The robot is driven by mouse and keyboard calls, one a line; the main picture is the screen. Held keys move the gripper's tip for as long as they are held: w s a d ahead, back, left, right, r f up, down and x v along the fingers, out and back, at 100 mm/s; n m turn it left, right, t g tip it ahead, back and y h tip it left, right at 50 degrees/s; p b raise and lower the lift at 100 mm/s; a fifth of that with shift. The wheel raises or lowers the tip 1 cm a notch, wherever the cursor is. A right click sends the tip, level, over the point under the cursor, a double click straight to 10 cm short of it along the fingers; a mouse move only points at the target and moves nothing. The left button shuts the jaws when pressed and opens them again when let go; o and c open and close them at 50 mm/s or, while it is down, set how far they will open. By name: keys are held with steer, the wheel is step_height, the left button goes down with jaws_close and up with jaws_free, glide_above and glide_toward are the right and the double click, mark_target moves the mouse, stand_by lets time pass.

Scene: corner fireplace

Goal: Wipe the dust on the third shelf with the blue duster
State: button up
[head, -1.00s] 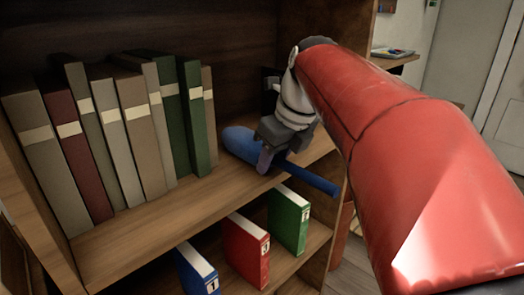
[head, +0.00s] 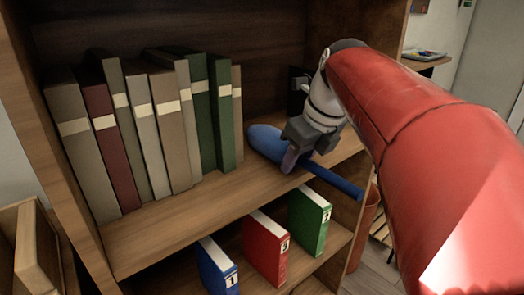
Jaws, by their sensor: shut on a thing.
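My gripper (head: 292,158) is shut on the blue duster (head: 265,142), at the right part of the bookshelf's upper visible shelf (head: 190,216). The duster's rounded blue head points left toward the books, and its handle sticks out to the lower right past the shelf's front edge. The head is low over the shelf board; I cannot tell if it touches. No dust can be made out on the bare board. My red arm comes in from the right and hides part of the shelf's right side.
A row of upright books (head: 170,120) fills the shelf's left part. Below, blue (head: 220,268), red (head: 266,248) and green (head: 310,218) binders stand on the lower shelf. A dark object (head: 299,90) is behind my gripper. A wooden box (head: 35,250) is at lower left.

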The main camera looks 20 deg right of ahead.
mark_target(332, 154)
steer(key=shift+d+f, duration=0.3)
steer(key=shift+d, duration=0.05)
steer(key=shift+c, duration=0.9)
steer(key=shift+w+d+r, duration=0.1)
steer(key=shift+w+d, duration=0.35)
steer(key=shift+d, duration=0.7)
steer(key=shift+w+d+r, duration=0.1)
steer(key=shift+w+d, duration=0.3)
steer(key=shift+d, duration=0.7)
steer(key=shift+w+d+r, duration=0.1)
steer(key=shift+w+d, duration=0.35)
steer(key=shift+d, duration=0.7)
steer(key=shift+w+d+f, duration=0.1)
steer(key=shift+w+d, duration=0.2)
steer(key=shift+d, duration=0.45)
steer(key=shift+w+d, duration=0.25)
steer(key=shift+d, duration=0.45)
steer(key=shift+r, duration=3)
steer(key=shift+r, duration=0.1)
